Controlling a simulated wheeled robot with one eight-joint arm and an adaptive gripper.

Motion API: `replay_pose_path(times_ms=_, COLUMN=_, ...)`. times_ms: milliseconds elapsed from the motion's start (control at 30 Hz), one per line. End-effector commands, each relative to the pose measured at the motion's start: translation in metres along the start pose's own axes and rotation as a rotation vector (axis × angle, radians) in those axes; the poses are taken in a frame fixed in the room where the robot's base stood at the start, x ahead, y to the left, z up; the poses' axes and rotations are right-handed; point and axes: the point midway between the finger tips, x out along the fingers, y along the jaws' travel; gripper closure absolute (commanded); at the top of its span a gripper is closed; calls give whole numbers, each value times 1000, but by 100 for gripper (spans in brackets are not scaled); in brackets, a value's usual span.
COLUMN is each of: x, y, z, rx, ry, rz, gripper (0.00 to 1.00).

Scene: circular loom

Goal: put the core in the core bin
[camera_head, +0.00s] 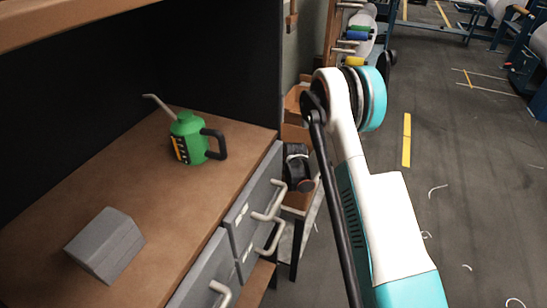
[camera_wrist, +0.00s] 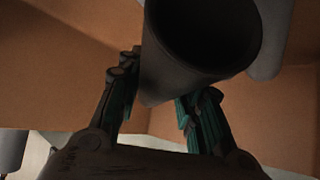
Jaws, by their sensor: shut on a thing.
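The core is a dark grey hollow tube (camera_wrist: 165,78) in the wrist view, with its open end toward the camera. My gripper (camera_wrist: 163,92) is shut on it, with one finger on each side. Brown cardboard walls (camera_wrist: 60,75) lie behind and around the core. I cannot tell from this view whether the core is inside them or above them. In the head view, brown cardboard boxes (camera_head: 293,104) stand beyond the bench, partly hidden by my arm. I cannot tell which is the core bin. The core is not clearly visible in the head view.
A light grey rounded piece (camera_wrist: 270,40) is close to the core at upper right. A brown bench (camera_head: 165,215) carries a green oil can (camera_head: 190,138) and a grey block (camera_head: 105,245). Drawers with handles (camera_head: 268,216) face my arm. Open floor (camera_head: 450,190) lies to the right.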

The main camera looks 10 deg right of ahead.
Motion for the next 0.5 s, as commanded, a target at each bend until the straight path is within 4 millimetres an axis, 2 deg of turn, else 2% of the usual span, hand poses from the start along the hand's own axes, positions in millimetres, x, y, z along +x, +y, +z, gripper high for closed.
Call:
replay_pose_path(times_ms=100, x=2, y=0, z=6, rx=-4, ry=-10, rz=-1, gripper=95)
replay_pose_path(times_ms=133, x=2, y=-1, z=6, rx=-5, ry=-11, rz=-1, gripper=62)
replay_pose_path(times_ms=200, x=2, y=-1, z=6, rx=-5, ry=-12, rz=-1, gripper=46)
replay_pose_path(times_ms=500, x=2, y=0, z=7, rx=-6, ry=-12, rz=-1, gripper=46)
